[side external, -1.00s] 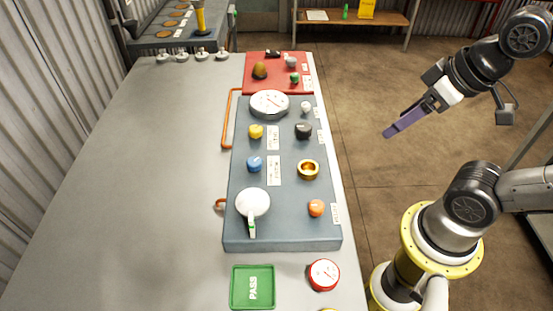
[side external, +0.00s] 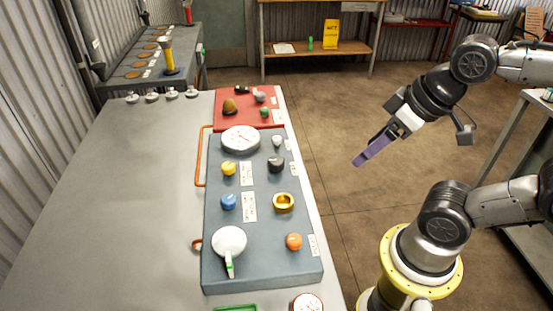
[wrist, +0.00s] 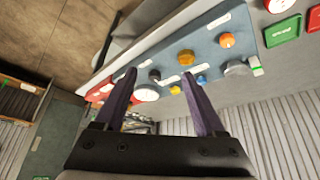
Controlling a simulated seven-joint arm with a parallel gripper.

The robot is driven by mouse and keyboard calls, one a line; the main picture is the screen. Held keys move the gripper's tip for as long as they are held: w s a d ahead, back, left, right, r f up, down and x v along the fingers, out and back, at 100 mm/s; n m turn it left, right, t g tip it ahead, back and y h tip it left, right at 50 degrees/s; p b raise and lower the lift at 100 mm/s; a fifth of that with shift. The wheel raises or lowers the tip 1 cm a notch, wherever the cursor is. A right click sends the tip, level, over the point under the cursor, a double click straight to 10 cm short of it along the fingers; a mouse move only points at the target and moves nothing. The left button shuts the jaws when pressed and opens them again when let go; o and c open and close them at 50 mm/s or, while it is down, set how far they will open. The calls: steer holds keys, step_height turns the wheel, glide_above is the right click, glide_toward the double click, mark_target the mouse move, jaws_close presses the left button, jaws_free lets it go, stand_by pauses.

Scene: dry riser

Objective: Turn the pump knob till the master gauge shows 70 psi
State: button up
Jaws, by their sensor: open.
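A blue-grey panel (side external: 260,262) on the bench carries a large white dial gauge (side external: 240,139) at its far end; its reading is too small to make out. I cannot tell which is the pump knob. My gripper (side external: 362,158), with purple fingers, hangs right of the panel, touching nothing. In the wrist view my gripper (wrist: 160,75) is open and empty.
A red plate (side external: 245,118) with small knobs lies beyond the panel. A red-rimmed gauge (side external: 307,303) and a green tray (side external: 236,308) are at the near end. An orange pipe (side external: 202,155) runs along the panel's left side.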

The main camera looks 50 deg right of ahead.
steer(key=shift+o, duration=0.7)
steer(key=shift+s+n, duration=0.1)
steer(key=shift+n, duration=0.5)
steer(key=w+r+n, duration=0.4)
steer(key=r+n, duration=0.1)
steer(key=n, duration=0.3)
steer(key=n+g, duration=0.6)
steer(key=n, duration=0.3)
glide_above(277, 159)
step_height(277, 159, down, 6)
step_height(277, 159, down, 14)
steer(key=shift+r, duration=0.15)
